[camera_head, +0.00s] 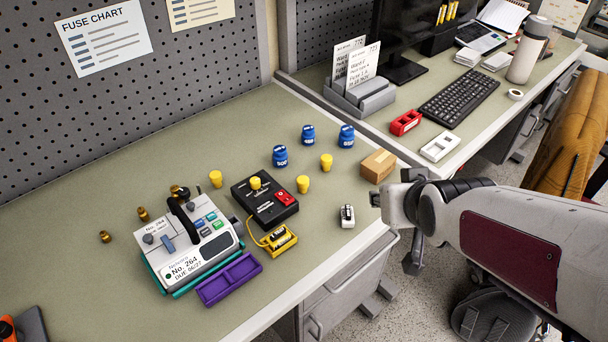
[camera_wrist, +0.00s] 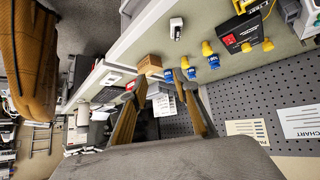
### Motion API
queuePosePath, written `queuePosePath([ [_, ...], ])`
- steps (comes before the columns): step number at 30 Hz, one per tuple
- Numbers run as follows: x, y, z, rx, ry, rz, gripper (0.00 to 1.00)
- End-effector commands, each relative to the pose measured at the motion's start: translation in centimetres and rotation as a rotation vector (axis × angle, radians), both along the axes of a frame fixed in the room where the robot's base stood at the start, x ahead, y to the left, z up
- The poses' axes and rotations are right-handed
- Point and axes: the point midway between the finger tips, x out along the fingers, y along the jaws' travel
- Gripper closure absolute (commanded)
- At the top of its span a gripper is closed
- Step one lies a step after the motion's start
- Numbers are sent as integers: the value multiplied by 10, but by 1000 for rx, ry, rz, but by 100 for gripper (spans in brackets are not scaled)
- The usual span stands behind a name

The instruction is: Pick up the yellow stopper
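Several yellow stoppers are in the head view. One yellow stopper (camera_head: 216,178) stands on the bench left of the black box. Another yellow stopper (camera_head: 302,184) stands right of that box, and a third yellow stopper (camera_head: 326,162) is farther back. A yellow cap (camera_head: 255,183) sits on top of the black box (camera_head: 265,200). In the wrist view a yellow stopper (camera_wrist: 207,48) shows beside the blue bottles. My gripper (camera_head: 396,226) is at the bench's right front edge, right of the stoppers and apart from them. Its fingers (camera_wrist: 162,92) are spread and empty.
Blue bottles (camera_head: 280,156) stand behind the stoppers. A cardboard box (camera_head: 378,166) and a small white switch (camera_head: 347,216) lie between the stoppers and my gripper. A pump (camera_head: 195,245), a purple tray (camera_head: 230,279) and a yellow battery holder (camera_head: 272,241) are at left front.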

Motion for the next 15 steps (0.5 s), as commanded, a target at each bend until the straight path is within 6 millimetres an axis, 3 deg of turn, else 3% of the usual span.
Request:
queuePosePath([
  [15,68,53,-47,30,-148,109,70],
])
